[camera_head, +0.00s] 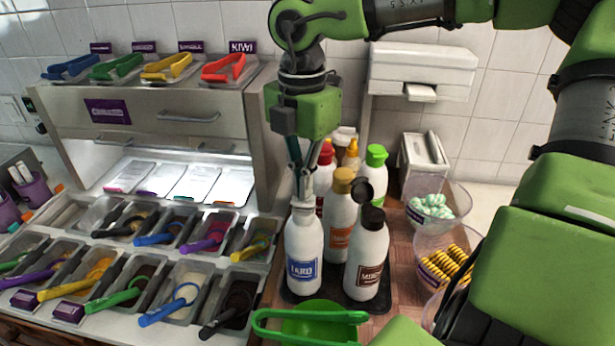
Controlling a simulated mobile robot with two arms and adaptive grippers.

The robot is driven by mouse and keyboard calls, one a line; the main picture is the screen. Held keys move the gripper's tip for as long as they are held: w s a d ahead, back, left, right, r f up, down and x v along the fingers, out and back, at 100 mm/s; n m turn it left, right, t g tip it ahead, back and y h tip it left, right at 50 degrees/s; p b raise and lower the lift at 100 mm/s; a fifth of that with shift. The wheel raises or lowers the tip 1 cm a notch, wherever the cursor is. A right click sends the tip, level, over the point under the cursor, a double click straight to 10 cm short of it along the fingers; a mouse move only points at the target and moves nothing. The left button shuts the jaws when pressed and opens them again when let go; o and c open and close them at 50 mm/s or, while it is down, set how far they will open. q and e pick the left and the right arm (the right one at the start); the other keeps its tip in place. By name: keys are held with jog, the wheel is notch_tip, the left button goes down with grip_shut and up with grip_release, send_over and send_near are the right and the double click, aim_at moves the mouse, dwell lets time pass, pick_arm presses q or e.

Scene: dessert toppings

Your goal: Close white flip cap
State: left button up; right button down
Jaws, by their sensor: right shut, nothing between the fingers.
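A white bottle (304,248) with a blue label stands upright at the front left of a group of bottles. Its white cap (303,193) is at the top, directly under my right gripper (301,172). The gripper points down with its fingers together and nothing held between them. Its tips are at or very near the cap; I cannot tell whether they touch it. The fingers partly hide the cap, so whether its lid is raised or down is unclear. My left gripper is not in view.
Beside it stand a bottle with a tan cap (340,215) and a brown-labelled bottle (367,262), with a dark lid raised above it. Red- and green-capped bottles (376,155) are behind. A green tool (310,320) lies in front. Topping bins are left, clear bowls right.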

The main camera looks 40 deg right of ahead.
jog(key=shift+f, duration=0.1)
jog(key=shift+a+f+b, duration=0.1)
jog(key=shift+f+b, duration=0.35)
jog(key=shift+b, duration=0.15)
notch_tip(320, 180, up, 8)
jog(key=p, duration=0.4)
jog(key=shift+r+p, duration=0.15)
jog(key=shift+p, duration=0.25)
